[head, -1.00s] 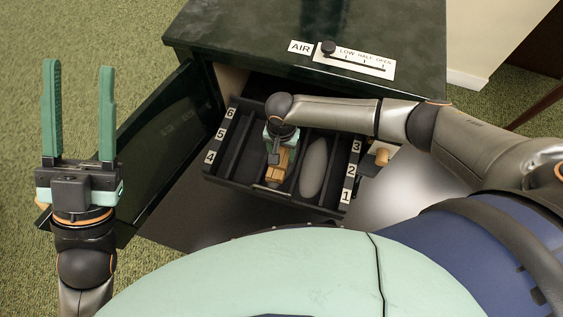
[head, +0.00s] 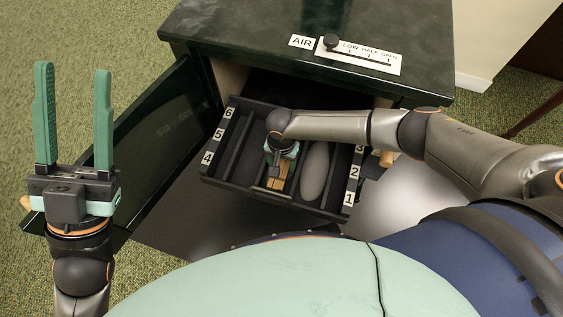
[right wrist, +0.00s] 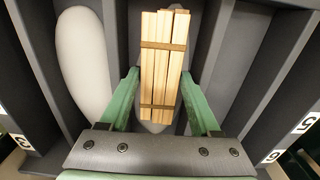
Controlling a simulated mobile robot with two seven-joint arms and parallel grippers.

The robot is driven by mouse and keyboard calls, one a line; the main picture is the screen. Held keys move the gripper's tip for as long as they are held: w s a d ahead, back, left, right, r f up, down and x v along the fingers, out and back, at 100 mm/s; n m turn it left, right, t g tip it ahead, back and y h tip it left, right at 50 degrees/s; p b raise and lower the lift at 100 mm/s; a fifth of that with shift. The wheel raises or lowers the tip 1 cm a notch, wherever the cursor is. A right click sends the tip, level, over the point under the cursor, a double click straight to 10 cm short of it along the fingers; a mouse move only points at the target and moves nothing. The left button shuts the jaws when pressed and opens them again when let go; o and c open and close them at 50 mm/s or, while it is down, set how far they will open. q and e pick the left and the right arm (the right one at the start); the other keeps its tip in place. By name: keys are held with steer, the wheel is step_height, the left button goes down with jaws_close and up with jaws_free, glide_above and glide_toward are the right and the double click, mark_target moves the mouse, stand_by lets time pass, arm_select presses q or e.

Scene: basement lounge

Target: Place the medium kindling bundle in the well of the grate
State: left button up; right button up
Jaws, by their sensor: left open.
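The kindling bundle (head: 276,179), pale sticks with two brown bands, is low in the middle channel of the dark grate (head: 238,178). In the right wrist view the bundle (right wrist: 163,65) lies lengthwise along this channel, above a pale rounded shape that it mostly hides. My right gripper (head: 280,160) reaches down into the grate. Its green fingers (right wrist: 161,80) press close on both sides of the bundle. Whether the bundle rests on the bottom I cannot tell. My left gripper (head: 74,115) is raised, open and empty, left of the stove.
A grey rounded object (head: 315,170) lies in the channel right of the bundle. Number plates edge the grate. The open stove door (head: 155,140) stands between my left gripper and the grate. The stove top (head: 240,40) carries an AIR slider (head: 358,55).

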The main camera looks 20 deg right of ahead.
mark_target(282, 166)
steer(key=shift+o, duration=0.4)
steer(key=shift+r, duration=0.1)
steer(key=shift+r+p, duration=0.3)
steer(key=shift+r, duration=0.1)
step_height(282, 166, up, 6)
steer(key=p, duration=0.3)
steer(key=shift+r, duration=0.25)
arm_select(q)
steer(key=w+a+f+n+g+y+p, duration=0.1)
steer(key=w+f+n+g+y+p, duration=0.1)
steer(key=w+f+n+y, duration=0.3)
steer(key=shift+w+a+f+n+y, duration=0.35)
steer(key=shift+w+f+y, duration=0.4)
steer(key=shift+f+y, duration=0.75)
arm_select(e)
steer(key=shift+r, duration=2.4)
arm_select(q)
steer(key=shift+d+r, duration=0.1)
